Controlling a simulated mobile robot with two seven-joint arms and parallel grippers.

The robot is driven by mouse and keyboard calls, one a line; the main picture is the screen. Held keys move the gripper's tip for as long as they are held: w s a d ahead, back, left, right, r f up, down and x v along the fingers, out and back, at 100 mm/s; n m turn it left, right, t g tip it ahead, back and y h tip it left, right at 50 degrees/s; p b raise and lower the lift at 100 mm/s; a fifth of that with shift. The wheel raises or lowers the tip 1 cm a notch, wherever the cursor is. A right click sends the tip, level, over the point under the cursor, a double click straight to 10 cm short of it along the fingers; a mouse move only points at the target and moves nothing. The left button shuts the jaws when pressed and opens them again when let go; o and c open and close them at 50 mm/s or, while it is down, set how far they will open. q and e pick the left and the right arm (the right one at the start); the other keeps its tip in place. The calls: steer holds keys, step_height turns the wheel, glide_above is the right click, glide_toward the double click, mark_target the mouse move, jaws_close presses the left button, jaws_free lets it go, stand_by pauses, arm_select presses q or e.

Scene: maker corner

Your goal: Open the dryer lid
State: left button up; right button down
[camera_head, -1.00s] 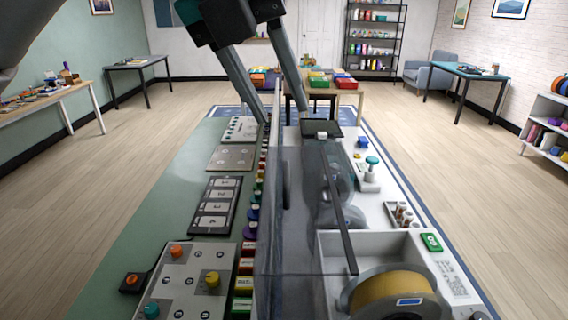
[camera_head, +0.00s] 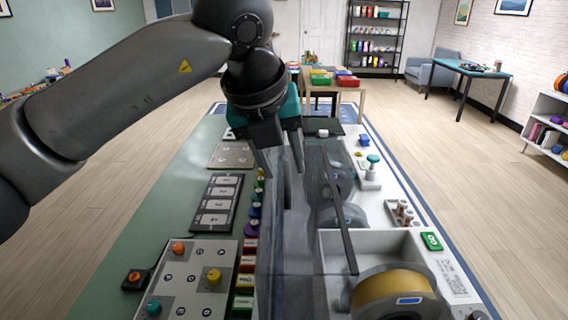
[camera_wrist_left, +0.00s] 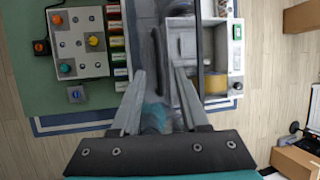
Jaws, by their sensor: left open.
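The dryer is a white box (camera_head: 330,242) on the right half of the bench. Its smoky see-through lid (camera_head: 300,245) stands raised over the box's left side, with a dark bar (camera_head: 343,225) along one edge. A yellow spool (camera_head: 392,290) lies uncovered in the near part of the box; it also shows in the left wrist view (camera_wrist_left: 214,84). My left gripper (camera_head: 284,172) is open above the far part of the lid, its fingers pointing down. In the left wrist view, a dark handle-like strip (camera_wrist_left: 159,46) lies beyond the open fingertips. Contact cannot be told. My right gripper is not in view.
A button panel (camera_head: 190,285), a numbered pad (camera_head: 214,205) and a row of coloured blocks line the bench left of the lid. A small cup tray (camera_head: 405,214) and a green-topped knob (camera_head: 373,160) stand right. Floor on both sides is clear.

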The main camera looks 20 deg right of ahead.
arm_select(q)
steer(key=shift+w+d+f, duration=0.2)
steer(key=shift+w+f, duration=0.05)
steer(key=shift+f, duration=0.4)
jaws_close()
stand_by(1.0)
